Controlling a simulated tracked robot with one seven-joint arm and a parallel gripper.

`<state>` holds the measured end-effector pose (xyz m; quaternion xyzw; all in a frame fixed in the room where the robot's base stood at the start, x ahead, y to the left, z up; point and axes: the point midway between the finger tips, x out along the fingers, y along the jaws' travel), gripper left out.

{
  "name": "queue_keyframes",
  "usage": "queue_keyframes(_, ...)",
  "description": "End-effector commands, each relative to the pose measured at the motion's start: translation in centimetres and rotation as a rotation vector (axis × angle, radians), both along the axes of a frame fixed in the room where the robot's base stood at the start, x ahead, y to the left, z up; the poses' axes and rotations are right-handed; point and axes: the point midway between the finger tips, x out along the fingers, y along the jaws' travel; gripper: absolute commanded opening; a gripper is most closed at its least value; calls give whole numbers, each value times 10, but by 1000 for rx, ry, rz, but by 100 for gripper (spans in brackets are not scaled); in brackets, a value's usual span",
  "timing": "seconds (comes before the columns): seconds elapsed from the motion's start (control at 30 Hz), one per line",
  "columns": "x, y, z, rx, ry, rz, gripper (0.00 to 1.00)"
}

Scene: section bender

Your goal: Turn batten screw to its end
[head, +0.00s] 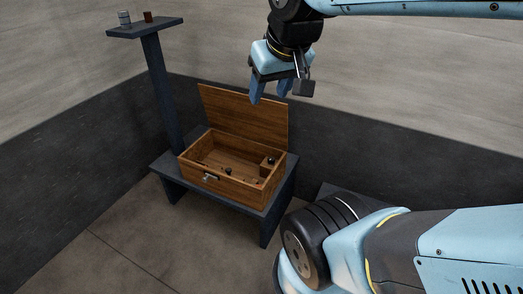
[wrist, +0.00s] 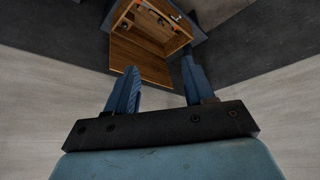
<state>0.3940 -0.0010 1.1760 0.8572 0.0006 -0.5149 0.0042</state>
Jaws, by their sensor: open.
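No batten screw can be made out for certain in either view. An open wooden box (head: 222,192) stands on a dark bench, its lid (head: 245,118) raised at the back. A small metal fitting (head: 209,178) sits on its front wall; I cannot tell whether it is a screw or a latch. Small dark knobs (head: 228,171) show inside the box. My gripper (head: 268,97) is open and empty, above and apart from the box, in front of the raised lid. In the wrist view the fingers (wrist: 160,66) are spread, with the lid (wrist: 140,58) beyond them.
The dark bench (head: 165,163) bears the box. Walls stand close behind. The floor (head: 140,240) in front is clear.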

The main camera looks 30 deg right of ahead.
Motion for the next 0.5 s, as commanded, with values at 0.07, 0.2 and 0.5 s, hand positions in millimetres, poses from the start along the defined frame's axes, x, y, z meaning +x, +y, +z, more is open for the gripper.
queue_keyframes(0.07, 9, -2, 1, -13, 11, 10, 53)
queue_keyframes(0.2, 36, -4, 3, -63, 43, 47, 53)
queue_keyframes(0.5, 119, -26, -3, -196, 135, 176, 53)
